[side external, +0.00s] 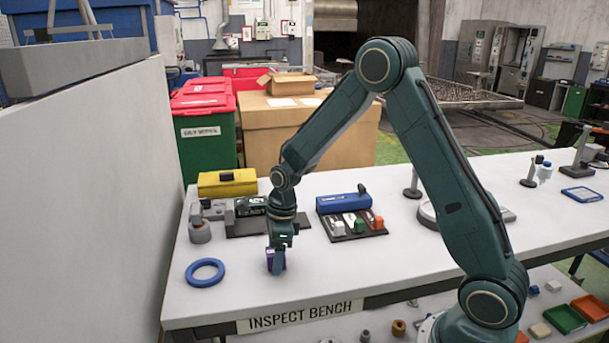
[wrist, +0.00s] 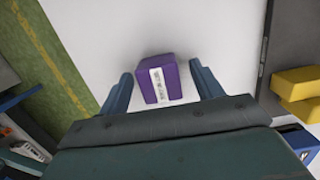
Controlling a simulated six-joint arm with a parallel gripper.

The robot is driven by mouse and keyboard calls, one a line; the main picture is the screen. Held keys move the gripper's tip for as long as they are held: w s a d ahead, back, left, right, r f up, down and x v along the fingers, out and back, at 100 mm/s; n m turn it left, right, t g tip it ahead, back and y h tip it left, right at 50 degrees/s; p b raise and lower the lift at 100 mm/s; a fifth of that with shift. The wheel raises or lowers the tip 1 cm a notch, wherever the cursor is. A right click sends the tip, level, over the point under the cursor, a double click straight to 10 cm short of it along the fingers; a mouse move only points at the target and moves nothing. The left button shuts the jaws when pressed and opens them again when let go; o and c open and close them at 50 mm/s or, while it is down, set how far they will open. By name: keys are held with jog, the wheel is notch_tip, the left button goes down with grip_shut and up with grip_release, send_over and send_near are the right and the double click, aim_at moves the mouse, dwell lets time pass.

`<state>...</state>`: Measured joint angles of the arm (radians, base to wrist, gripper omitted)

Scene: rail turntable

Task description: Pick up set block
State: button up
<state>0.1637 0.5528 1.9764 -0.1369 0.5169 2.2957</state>
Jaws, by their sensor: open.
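A purple block (wrist: 176,80) with a white label stands on the white bench, between my gripper's two blue fingers in the wrist view. The label's lettering is too small to read. My gripper (wrist: 160,75) is open, with a visible gap between each finger and the block. In the side view my gripper (side external: 276,262) points down at the bench near its front edge. The purple block (side external: 278,262) is mostly hidden by the fingers there.
A blue ring (side external: 205,273) lies left of my gripper. Behind stand a yellow box (side external: 227,183), a dark display unit (side external: 251,207) and a dark tray (side external: 337,237) with small coloured blocks and a blue case (side external: 343,203). A white wall (side external: 90,190) borders the left.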

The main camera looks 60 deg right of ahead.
dwell(0.4)
jog(key=c, duration=1.3)
jog(key=shift+o, duration=0.2)
jog(key=shift+r, duration=0.1)
notch_tip(320, 180, up, 20)
